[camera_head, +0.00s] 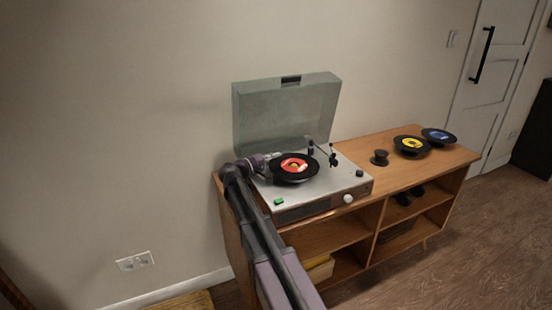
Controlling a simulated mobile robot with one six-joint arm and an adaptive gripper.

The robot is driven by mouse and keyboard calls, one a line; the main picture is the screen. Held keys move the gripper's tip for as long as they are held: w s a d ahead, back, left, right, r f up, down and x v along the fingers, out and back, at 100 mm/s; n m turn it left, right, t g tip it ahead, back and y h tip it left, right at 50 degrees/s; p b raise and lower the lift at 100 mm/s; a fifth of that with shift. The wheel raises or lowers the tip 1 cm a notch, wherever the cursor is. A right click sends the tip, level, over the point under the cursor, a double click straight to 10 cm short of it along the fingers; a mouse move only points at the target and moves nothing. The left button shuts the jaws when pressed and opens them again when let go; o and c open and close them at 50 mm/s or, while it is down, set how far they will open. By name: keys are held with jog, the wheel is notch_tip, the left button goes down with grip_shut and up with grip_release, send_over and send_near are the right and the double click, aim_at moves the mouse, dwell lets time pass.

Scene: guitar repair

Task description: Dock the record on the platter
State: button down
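A black record with a red label (294,166) is at the platter's place on the turntable (318,192), whose lid (285,112) stands open. The record hides the platter, so I cannot tell whether it rests on it or is held slightly above. My gripper (272,164) is at the record's left edge, reached by my arm from the front left. The fingers are small and dark here, and I cannot tell whether they are closed on the rim. The tonearm (326,150) is at the right, behind the record.
The turntable stands on the left of a wooden cabinet (385,182). To its right are a small black knob-like object (379,158), a yellow-label record (411,146) and a blue-label record (438,136). The wall is close behind. The floor (470,240) is open at the right.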

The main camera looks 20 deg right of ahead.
jog(key=shift+r+p, duration=0.45)
jog(key=shift+r, duration=0.05)
jog(key=shift+f+b, duration=0.85)
dwell(1.2)
jog(key=shift+r+p, duration=0.85)
jog(key=shift+f+b, duration=0.8)
jog(key=shift+b, duration=0.05)
dwell(1.3)
jog(key=c, duration=1.1)
grip_release()
jog(key=shift+a, duration=0.1)
jog(key=shift+v, duration=5.45)
